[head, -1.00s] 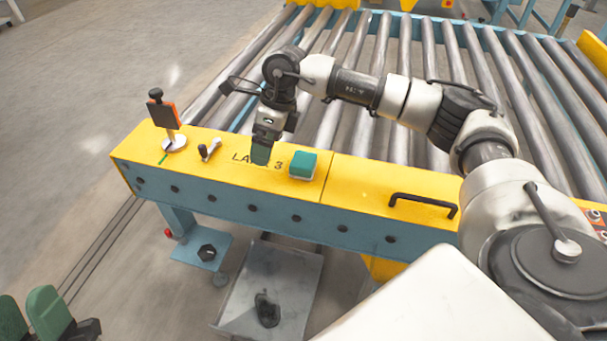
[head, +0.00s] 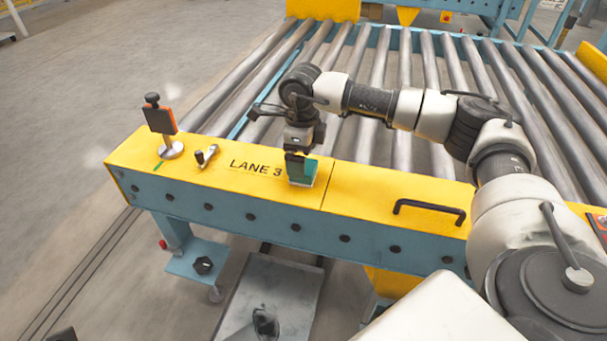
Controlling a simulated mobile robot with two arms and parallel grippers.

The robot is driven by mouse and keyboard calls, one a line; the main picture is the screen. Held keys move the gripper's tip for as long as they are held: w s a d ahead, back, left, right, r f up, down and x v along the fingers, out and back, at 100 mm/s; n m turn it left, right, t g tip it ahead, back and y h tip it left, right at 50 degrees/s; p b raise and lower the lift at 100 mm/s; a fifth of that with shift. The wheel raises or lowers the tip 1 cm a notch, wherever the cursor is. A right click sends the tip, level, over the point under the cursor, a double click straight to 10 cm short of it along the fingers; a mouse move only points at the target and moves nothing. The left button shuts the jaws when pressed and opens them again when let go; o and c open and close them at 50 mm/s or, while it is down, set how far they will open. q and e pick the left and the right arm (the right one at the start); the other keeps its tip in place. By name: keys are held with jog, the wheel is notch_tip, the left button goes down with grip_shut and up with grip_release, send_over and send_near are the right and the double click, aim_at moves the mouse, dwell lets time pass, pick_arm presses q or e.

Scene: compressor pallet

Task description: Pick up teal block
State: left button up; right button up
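The teal block (head: 310,172) sits on the yellow top of the conveyor's side rail (head: 370,187), just right of the "LANE 3" lettering. My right gripper (head: 300,165) points down at the block, and its fingers overlap the block's left and upper part. Part of the block shows to the right of the near finger. The far finger is hidden, so I cannot tell whether the fingers are closed on the block. Only a dark sliver of my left gripper (head: 62,335) shows at the bottom left edge.
A black handle (head: 430,208) stands on the rail to the right. A small metal lever (head: 206,155) and an orange plate on a post (head: 161,120) stand to the left. Metal rollers (head: 380,70) lie behind the rail. A grey tray (head: 270,295) is below.

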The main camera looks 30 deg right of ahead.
jog(key=f, duration=0.2)
jog(key=f+b, duration=0.1)
jog(key=shift+s+f, duration=0.1)
jog(key=shift+s, duration=0.15)
jog(key=shift+f, duration=0.25)
jog(key=shift+r, duration=0.1)
jog(key=shift+c, duration=0.8)
jog(key=c, duration=0.9)
jog(key=shift+r, duration=0.1)
